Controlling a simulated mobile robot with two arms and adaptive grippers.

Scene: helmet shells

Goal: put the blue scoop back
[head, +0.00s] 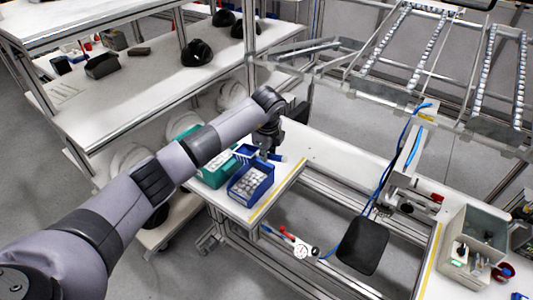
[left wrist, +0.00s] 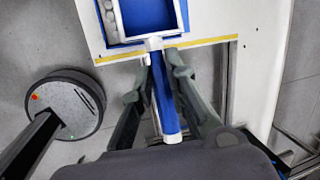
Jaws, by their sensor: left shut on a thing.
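The blue scoop (head: 245,151) is in my left gripper (head: 270,148), above the near end of a white table. In the left wrist view, the scoop's blue handle (left wrist: 163,95) lies between the two fingers of the left gripper (left wrist: 160,72), which is shut on it. My right gripper is not in view.
Both bins hold white pieces. A yellow line (head: 277,192) runs along the table edge. A black pad (head: 362,246) and a grey crate (head: 470,238) are to the right. Black helmet shells (head: 197,52) stand on the shelf (head: 140,90) behind; white ones are below.

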